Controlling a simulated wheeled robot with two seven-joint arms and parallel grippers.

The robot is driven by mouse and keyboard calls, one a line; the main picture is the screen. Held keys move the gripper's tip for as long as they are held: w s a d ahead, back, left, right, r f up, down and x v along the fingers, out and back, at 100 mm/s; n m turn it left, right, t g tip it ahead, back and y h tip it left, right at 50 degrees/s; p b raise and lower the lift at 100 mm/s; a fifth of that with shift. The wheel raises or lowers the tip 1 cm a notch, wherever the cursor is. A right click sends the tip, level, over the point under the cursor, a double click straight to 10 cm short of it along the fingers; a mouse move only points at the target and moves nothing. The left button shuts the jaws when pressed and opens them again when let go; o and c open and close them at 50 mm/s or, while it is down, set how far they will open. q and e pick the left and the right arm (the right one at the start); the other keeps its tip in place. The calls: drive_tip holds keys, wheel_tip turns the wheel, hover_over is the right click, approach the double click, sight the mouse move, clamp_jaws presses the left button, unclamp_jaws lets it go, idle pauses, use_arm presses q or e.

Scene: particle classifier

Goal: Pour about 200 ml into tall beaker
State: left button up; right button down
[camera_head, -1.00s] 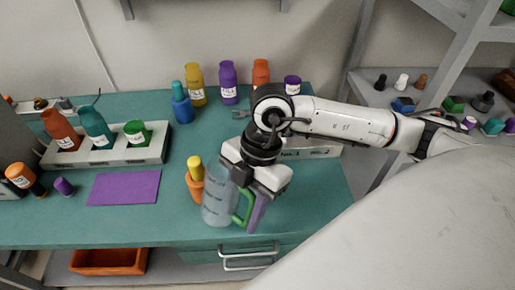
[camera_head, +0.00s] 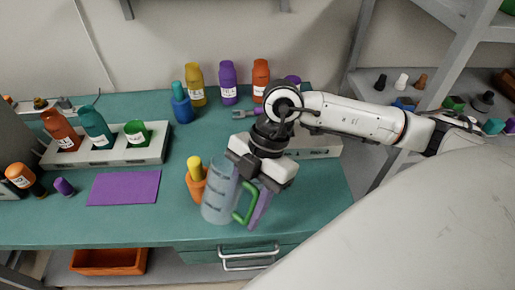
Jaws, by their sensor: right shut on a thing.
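A tall translucent grey beaker (camera_head: 217,198) with measuring marks and a green handle (camera_head: 245,204) is at the front middle of the teal bench. My right gripper (camera_head: 254,203) points down at its handle side and is shut on the handle. The beaker looks close to upright, leaning slightly. I cannot tell whether its base touches the bench or what is inside it. My left gripper is not in view.
An orange holder (camera_head: 196,189) with a yellow-topped item stands close left of the beaker. A purple mat (camera_head: 124,187) lies flat further left, with a white rack (camera_head: 105,154) of bottles behind it. Several bottles, including a yellow one (camera_head: 197,86), line the back.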

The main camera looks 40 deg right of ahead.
drive_tip(key=shift+w+d+r+y, duration=0.15)
drive_tip(key=shift+d+r+y, duration=0.5)
drive_tip(key=shift+y, duration=0.45)
idle(0.6)
drive_tip(key=shift+a+r+g+y, duration=0.15)
drive_tip(key=shift+r+g+y, duration=0.35)
drive_tip(key=shift+r+y, duration=0.65)
idle(1.6)
drive_tip(key=shift+r+y+b, duration=0.1)
drive_tip(key=shift+y+b, duration=0.55)
idle(0.5)
drive_tip(key=shift+g+y+b, duration=0.3)
drive_tip(key=shift+y+b, duration=0.4)
drive_tip(key=shift+b, duration=1)
idle(0.7)
